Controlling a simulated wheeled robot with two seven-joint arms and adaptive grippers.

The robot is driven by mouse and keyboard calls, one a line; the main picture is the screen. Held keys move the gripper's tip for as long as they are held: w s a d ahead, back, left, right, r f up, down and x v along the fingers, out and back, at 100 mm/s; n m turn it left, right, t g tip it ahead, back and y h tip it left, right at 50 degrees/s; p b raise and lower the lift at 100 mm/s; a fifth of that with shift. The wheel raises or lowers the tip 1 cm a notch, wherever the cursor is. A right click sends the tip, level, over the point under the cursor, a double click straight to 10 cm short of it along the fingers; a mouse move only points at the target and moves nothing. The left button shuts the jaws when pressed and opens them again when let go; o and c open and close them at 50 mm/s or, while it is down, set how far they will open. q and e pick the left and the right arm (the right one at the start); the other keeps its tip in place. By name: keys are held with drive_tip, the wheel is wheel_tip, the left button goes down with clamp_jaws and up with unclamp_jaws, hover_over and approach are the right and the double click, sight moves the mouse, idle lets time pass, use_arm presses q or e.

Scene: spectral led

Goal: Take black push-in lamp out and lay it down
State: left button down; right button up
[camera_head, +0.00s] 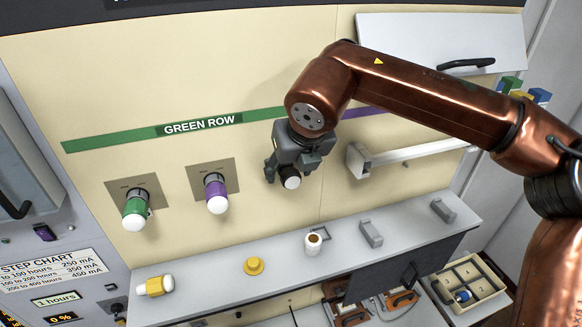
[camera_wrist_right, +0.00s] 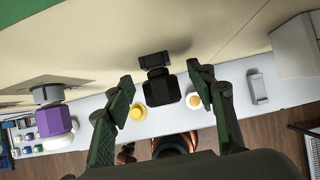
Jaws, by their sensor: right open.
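The black push-in lamp (camera_head: 289,174) sticks out of the wall panel under the green-purple stripe, its white tip facing out. It also shows in the right wrist view (camera_wrist_right: 162,90). My right gripper (camera_head: 291,168) is at the lamp, with one finger on each side. In the wrist view the right gripper (camera_wrist_right: 160,75) is open, with visible gaps between the fingers and the black body. The lamp's socket is mostly hidden by my gripper in the head view. My left gripper is not in view.
A green lamp (camera_head: 136,208) and a purple lamp (camera_head: 215,193) sit in sockets to the left. A pale bar (camera_head: 410,153) projects at right.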

drive_tip(key=shift+c, duration=0.7)
drive_tip(key=c, duration=1.2)
